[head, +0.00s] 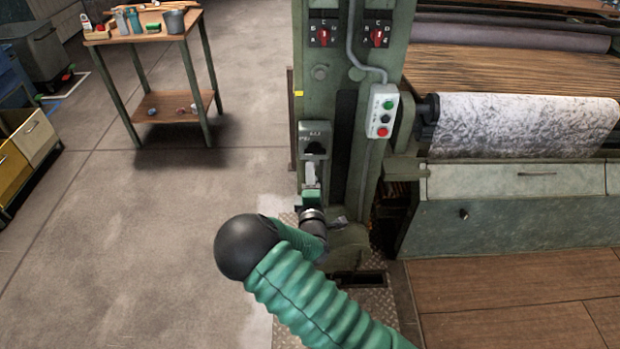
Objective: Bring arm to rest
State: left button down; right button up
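My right arm in its green ribbed sleeve comes in from the bottom right and bends at a black elbow. Its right gripper (311,188) is at the front of the green machine column (326,80), just below a small grey labelled box (316,134). A pale upright piece shows between the gripper and the box; I cannot tell whether it is a lever or part of the gripper. The gripper is small and partly hidden by its wrist, so its opening is unclear. My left gripper is not in view.
Two red rotary switches (323,37) and a push-button box (382,111) sit on the column. A patterned roll (522,125) lies to the right above a grey-green cabinet (510,205). A workbench (150,30) stands back left.

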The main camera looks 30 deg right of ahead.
jog(key=s+a+r+m+g+y+p, duration=0.3)
jog(key=s+a+m+g, duration=0.3)
jog(key=s, duration=0.6)
jog(key=s+a+r+m+g+y+p, duration=0.4)
jog(key=s+a+m+g+y+p, duration=0.2)
jog(key=s+a, duration=0.5)
jog(key=shift+s+g+p, duration=0.3)
jog(key=shift+s+g, duration=0.1)
jog(key=shift+s, duration=0.8)
